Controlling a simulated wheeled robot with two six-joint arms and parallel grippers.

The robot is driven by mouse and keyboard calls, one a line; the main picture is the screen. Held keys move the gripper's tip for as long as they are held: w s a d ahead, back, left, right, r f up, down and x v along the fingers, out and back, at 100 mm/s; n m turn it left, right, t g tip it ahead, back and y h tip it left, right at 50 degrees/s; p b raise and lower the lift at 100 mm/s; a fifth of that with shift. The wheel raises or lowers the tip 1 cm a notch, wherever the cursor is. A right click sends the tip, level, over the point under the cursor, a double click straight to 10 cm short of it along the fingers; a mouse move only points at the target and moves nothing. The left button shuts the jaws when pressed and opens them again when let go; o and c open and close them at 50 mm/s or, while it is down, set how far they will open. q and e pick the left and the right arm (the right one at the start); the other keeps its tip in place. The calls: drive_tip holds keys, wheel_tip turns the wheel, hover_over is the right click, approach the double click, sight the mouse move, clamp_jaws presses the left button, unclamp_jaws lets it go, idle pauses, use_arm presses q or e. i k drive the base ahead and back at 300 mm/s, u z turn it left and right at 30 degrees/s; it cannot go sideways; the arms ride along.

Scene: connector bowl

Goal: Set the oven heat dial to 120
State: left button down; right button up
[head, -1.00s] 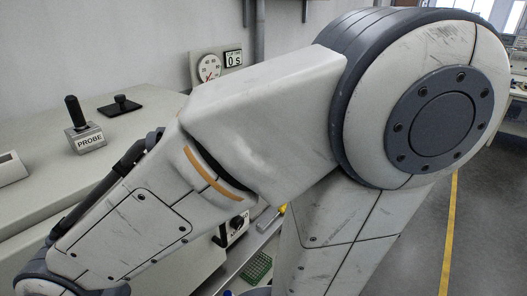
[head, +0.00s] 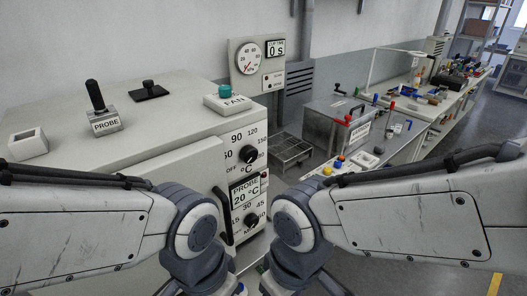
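The oven (head: 100,150) is a large pale box at the left with its front turned to the right. Its heat dial (head: 249,154) is a black knob on the upper front panel, among the marks OFF, 60, 90, 120, 150 and °C. I cannot tell which mark the knob points to. Below it are a PROBE display (head: 245,193) reading 20 °C and a second black knob (head: 252,220) with minute marks. My two arms come in from the left and right below the dials. Their grippers are beyond the bottom edge, and nothing touches the heat dial.
A teal FAN button (head: 225,91), a PROBE block (head: 104,119) and a black-knobbed plate (head: 149,91) are on the oven top. A dark door handle (head: 222,215) stands out left of the panel. A wire rack (head: 290,150) and a metal box (head: 340,122) lie beyond.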

sight(249, 154)
drive_tip(key=u, duration=1.65)
drive_tip(key=k, duration=1.35)
drive_tip(key=z, duration=1.5)
drive_tip(key=i, duration=0.5)
drive_tip(key=z, duration=0.05)
